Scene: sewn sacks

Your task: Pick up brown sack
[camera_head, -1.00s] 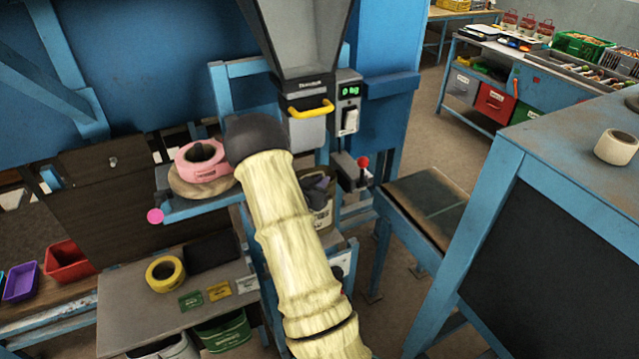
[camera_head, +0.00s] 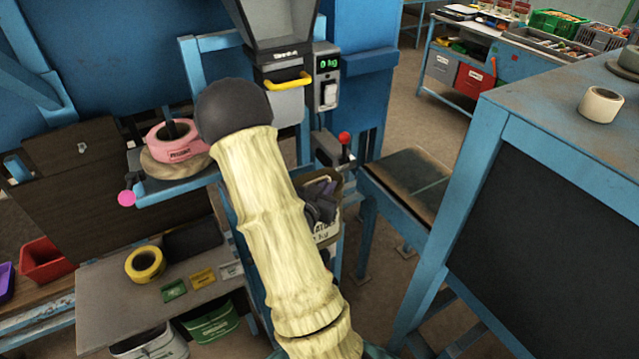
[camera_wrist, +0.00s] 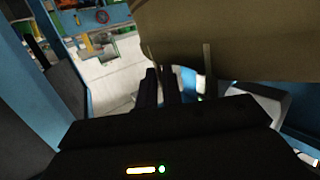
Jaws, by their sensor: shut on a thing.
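The brown sack (camera_head: 328,233) is in the head view, just right of my pale-sleeved forearm. It has white printing on its front, and the arm hides its left part. In the wrist view its brown cloth (camera_wrist: 235,40) fills the upper right. My gripper (camera_head: 319,201) shows as dark shapes at the sack's top. In the wrist view its dark fingers (camera_wrist: 163,85) are close together at the sack's lower edge. My gripper is shut on the sack; the exact grip line is too dark to make out.
A blue weighing machine with a yellow handle (camera_head: 290,83) reads 0 kg behind the arm. A pink roll (camera_head: 172,150) lies on its left shelf. A low blue-framed table (camera_head: 415,180) and a tall blue bench (camera_head: 560,120) stand right, with floor between them.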

